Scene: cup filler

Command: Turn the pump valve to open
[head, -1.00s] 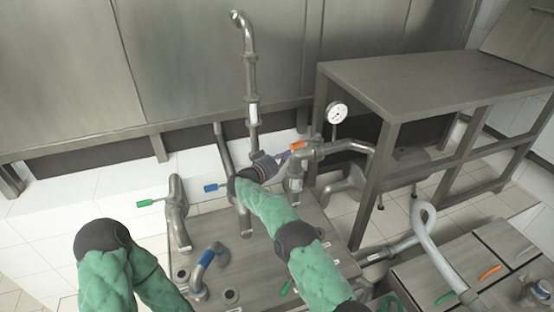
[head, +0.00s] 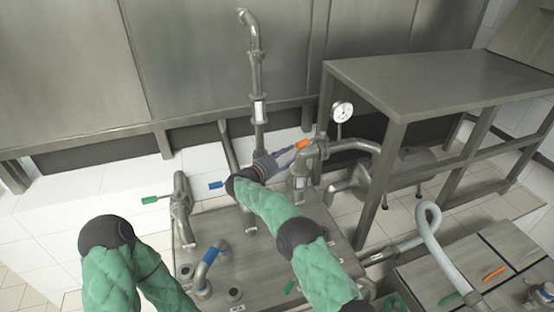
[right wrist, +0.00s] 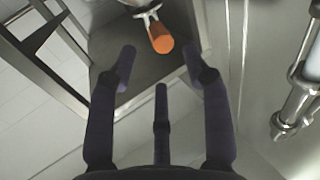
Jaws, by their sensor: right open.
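The valve with the orange handle (head: 302,144) sits on top of the grey pump pipe, left of the round gauge. In the right wrist view the orange handle (right wrist: 160,38) lies beyond the fingertips, between their lines, and its end points toward me. My right gripper (head: 289,155) is open, with its fingers pointing at the handle from the left. In the right wrist view the open gripper (right wrist: 160,72) has nothing between its fingers. Whether a fingertip touches the handle is unclear in the head view. My left gripper is out of the picture; only the left arm shows.
A pressure gauge (head: 342,111) stands close right of the valve. A steel table (head: 430,75) is at the right. A vertical pipe (head: 257,80) rises behind my right gripper. Green-handled (head: 150,200) and blue-handled (head: 216,185) valves stand at the left.

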